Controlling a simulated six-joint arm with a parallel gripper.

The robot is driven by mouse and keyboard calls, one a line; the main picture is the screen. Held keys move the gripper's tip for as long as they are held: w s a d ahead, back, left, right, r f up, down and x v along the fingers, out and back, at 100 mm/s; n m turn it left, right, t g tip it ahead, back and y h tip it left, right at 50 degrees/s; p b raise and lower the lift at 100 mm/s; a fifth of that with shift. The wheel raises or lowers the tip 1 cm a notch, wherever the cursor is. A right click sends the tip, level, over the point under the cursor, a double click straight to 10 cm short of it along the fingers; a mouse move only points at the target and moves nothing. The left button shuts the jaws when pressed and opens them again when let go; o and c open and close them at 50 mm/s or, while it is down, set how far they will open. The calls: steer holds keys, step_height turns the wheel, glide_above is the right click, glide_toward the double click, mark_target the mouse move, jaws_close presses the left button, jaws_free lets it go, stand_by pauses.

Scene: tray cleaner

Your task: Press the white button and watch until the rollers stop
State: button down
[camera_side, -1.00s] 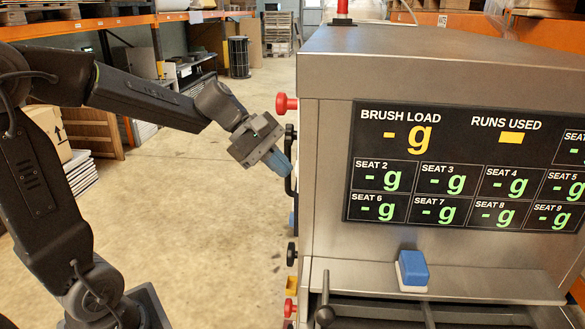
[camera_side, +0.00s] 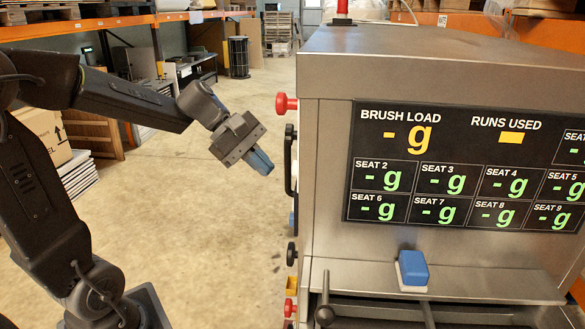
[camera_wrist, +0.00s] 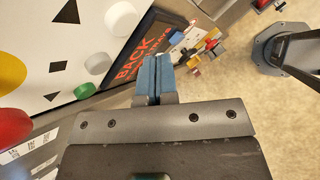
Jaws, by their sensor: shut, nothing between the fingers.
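My gripper (camera_side: 260,163) is shut and empty, with its blue fingers pointing down and right. It hangs in the air left of the steel machine (camera_side: 340,60), apart from it. In the wrist view the shut blue fingers (camera_wrist: 158,72) are beside a panel (camera_wrist: 60,25) with black triangles. A green round knob (camera_wrist: 84,91) and part of a red one (camera_wrist: 12,125) are also there. No rollers show.
A display (camera_side: 460,165) on the machine's front shows dashes for brush load and seats. A red knob (camera_side: 287,103) and a black handle (camera_side: 290,160) stick out from its left side. A blue and white block (camera_side: 412,270) sits on the front ledge.

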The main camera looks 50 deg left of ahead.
steer(key=shift+s+a, duration=1.1)
steer(key=shift+s, duration=0.05)
steer(key=s+d+f+m+y, duration=0.1)
steer(key=s+d+m+y, duration=0.2)
steer(key=m, duration=0.6)
steer(key=s+d+f+m+y, duration=0.1)
steer(key=s+d+m+y, duration=0.2)
steer(key=s+d+m, duration=0.2)
steer(key=shift+s+d+m+y, duration=0.2)
steer(key=shift+s+m+y, duration=0.2)
steer(key=shift+s+m, duration=1.6)
steer(key=shift+w+f, duration=0.1)
steer(key=shift+w, duration=0.15)
stand_by(3.2)
